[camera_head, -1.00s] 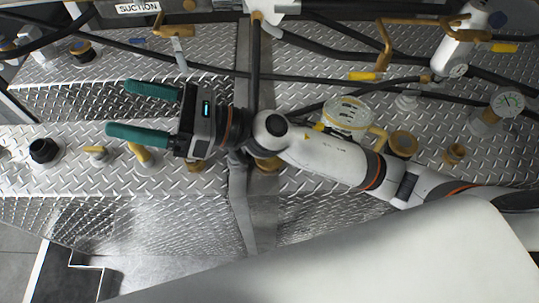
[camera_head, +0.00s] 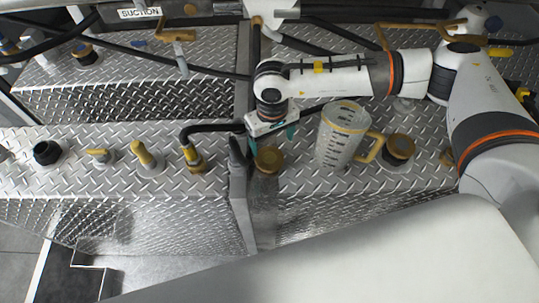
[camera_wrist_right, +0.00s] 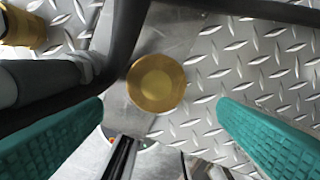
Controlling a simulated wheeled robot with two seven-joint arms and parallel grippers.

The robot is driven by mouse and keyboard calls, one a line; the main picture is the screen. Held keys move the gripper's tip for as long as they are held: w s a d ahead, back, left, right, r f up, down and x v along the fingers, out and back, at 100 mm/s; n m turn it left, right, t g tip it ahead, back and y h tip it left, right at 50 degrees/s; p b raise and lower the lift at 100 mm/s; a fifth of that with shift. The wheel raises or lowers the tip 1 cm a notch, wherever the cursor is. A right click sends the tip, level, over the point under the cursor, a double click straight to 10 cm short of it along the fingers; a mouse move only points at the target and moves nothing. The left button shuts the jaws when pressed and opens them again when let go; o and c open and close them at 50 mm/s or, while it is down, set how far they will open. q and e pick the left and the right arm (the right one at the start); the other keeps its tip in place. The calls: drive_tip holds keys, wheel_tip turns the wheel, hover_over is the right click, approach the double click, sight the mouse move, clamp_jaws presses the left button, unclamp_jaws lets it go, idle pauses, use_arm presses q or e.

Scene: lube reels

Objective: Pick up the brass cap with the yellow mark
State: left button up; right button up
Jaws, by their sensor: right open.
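A round brass cap (camera_head: 268,160) sits on the smooth metal strip between the two tread-plate tops. In the right wrist view the brass cap (camera_wrist_right: 155,83) shows from above, with a lighter gold centre; I cannot make out a separate yellow mark. My right gripper (camera_head: 272,136) points down just behind the cap in the head view. Its teal fingers are open and empty, and in the right wrist view the gripper (camera_wrist_right: 160,106) has one finger on each side below the cap. I cannot tell the height gap. My left gripper is not in view.
A clear measuring jug (camera_head: 338,138) with a yellow handle stands right of the gripper. Another dark-ringed brass cap (camera_head: 398,147) is beyond it. Left are a black bent hose (camera_head: 205,129), a brass fitting (camera_head: 194,158), yellow-capped fittings (camera_head: 143,153) and a black cap (camera_head: 46,152).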

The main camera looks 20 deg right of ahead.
sight(270, 158)
wheel_tip(270, 158, down, 2)
drive_tip(key=shift+f, duration=0.1)
drive_tip(key=shift+a+f+p, duration=0.1)
drive_tip(key=shift+f+p, duration=0.4)
drive_tip(key=shift+p, duration=0.15)
wheel_tip(270, 158, down, 4)
drive_tip(key=shift+w+a+r+p, duration=0.15)
drive_tip(key=shift+r+p, duration=0.05)
drive_tip(key=shift+p, duration=0.65)
drive_tip(key=shift+f, duration=0.45)
drive_tip(key=c, duration=0.8)
